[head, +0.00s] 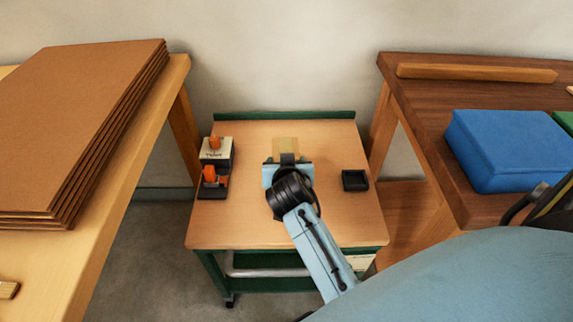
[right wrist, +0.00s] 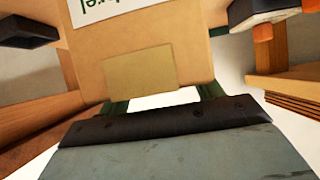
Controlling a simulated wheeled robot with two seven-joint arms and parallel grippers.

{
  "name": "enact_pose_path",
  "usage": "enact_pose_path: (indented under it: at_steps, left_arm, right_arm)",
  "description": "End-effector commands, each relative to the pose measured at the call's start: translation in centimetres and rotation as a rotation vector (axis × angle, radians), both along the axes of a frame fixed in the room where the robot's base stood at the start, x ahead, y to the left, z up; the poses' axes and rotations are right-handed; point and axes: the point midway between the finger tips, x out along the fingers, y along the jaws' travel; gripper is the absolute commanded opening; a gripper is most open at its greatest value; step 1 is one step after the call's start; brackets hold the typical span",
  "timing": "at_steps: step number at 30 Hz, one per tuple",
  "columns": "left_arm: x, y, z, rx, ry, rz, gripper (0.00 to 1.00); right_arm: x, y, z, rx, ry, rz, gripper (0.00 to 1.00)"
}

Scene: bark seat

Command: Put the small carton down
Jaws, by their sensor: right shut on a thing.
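The small carton (head: 286,145) is tan and shows just beyond my right gripper (head: 287,165), over the light wood top of the green cart (head: 240,222). My right gripper is shut on it, with the fingertips mostly hidden by the hand and wrist. In the right wrist view a tan face of the carton (right wrist: 140,72) fills the middle, above the blue-grey hand at the bottom edge. I cannot tell whether the carton touches the cart top. My left gripper is not in view.
Tape dispensers (head: 213,172) with orange parts stand at the cart's left edge. A small black tray (head: 355,180) lies right of my gripper. Benches flank the cart, with cardboard sheets (head: 80,110) on the left and a blue box (head: 510,150) on the right. The cart's front is clear.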

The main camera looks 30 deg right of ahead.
Motion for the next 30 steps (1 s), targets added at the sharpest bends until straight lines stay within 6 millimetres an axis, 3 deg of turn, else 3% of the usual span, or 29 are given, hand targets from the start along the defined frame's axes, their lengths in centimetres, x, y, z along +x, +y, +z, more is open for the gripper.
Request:
enact_pose_path:
  at_steps: [10, 11, 16, 28, 30]
  left_arm:
    - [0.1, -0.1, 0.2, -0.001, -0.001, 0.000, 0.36]
    - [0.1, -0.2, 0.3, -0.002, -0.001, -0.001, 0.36]
    - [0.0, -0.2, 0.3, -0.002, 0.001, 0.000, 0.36]
    - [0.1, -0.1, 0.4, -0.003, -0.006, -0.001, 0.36]
    - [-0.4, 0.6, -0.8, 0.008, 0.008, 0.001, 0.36]
  right_arm:
    - [0.1, 0.0, -0.1, 0.000, -0.002, 0.000, 0.18]
    - [0.0, 0.0, -0.3, 0.001, 0.001, 0.000, 0.66]
    - [0.0, 0.0, -0.2, 0.000, 0.000, 0.000, 0.87]
    - [-0.3, 0.2, 0.3, 0.001, -0.001, 0.000, 0.87]
    - [-1.0, 0.7, 0.8, 0.003, 0.000, 0.001, 0.87]
